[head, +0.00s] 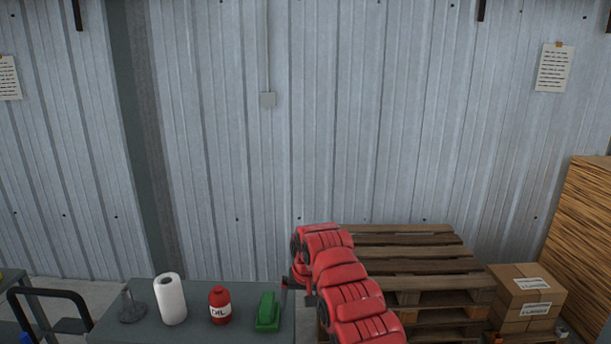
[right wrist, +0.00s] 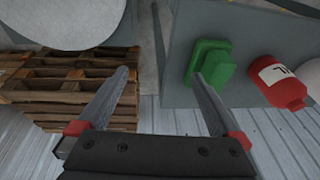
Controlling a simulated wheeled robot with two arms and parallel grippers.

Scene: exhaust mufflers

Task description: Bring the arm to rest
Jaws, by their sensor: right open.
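My right arm, red, reaches in from the bottom of the head view and bends to the left. Its gripper is mostly hidden behind the arm there. In the right wrist view the right gripper (right wrist: 161,74) has its two grey fingers wide apart with nothing between them. It hangs in front of the grey table's edge and the pallets, with a green object (right wrist: 211,62) just beyond the right fingertip. My left gripper is not in view. No muffler can be made out for certain.
A grey table (head: 195,290) holds a paper towel roll (head: 170,299), a red oil bottle (head: 220,305), the green object (head: 268,311) and a grey metal piece (head: 131,306). Stacked wooden pallets (head: 410,262) and cartons (head: 527,294) stand to the right. A corrugated wall (head: 340,120) closes the back.

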